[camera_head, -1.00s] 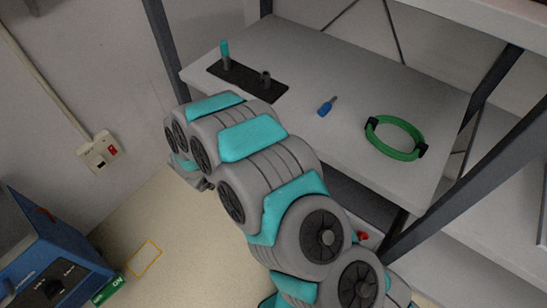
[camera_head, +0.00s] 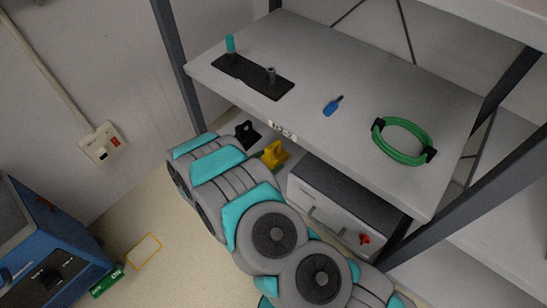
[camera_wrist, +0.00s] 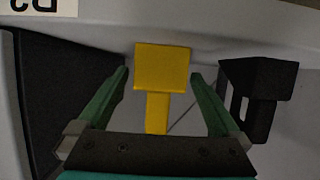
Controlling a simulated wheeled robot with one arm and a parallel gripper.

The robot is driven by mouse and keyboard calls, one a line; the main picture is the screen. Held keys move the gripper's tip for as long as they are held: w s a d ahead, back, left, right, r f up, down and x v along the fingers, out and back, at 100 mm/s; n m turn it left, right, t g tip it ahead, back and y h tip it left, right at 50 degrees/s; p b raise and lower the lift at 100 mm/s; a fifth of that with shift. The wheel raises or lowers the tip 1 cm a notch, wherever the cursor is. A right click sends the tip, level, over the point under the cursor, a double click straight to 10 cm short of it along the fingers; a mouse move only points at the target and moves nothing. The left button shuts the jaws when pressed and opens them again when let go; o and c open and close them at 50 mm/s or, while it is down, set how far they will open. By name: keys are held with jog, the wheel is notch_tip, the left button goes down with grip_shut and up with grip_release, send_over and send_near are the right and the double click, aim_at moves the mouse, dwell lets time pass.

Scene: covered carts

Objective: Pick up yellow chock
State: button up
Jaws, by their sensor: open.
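The yellow chock (camera_head: 273,154) sits on the lower level under the shelf, partly hidden behind my arm in the head view. In the wrist view the yellow chock (camera_wrist: 163,68) is straight ahead, a wide block with a narrower part below it. My gripper (camera_wrist: 168,78) is open, its two green fingers on either side of the chock in the picture. I see gaps between the fingers and the chock, and no contact.
A black chock (camera_head: 247,133) stands beside the yellow one; it is close right in the wrist view (camera_wrist: 262,88). A grey box (camera_head: 340,205) is on the other side.

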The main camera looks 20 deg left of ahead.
jog(key=x, duration=0.3)
jog(key=shift+w, duration=0.15)
grip_shut()
dwell(0.7)
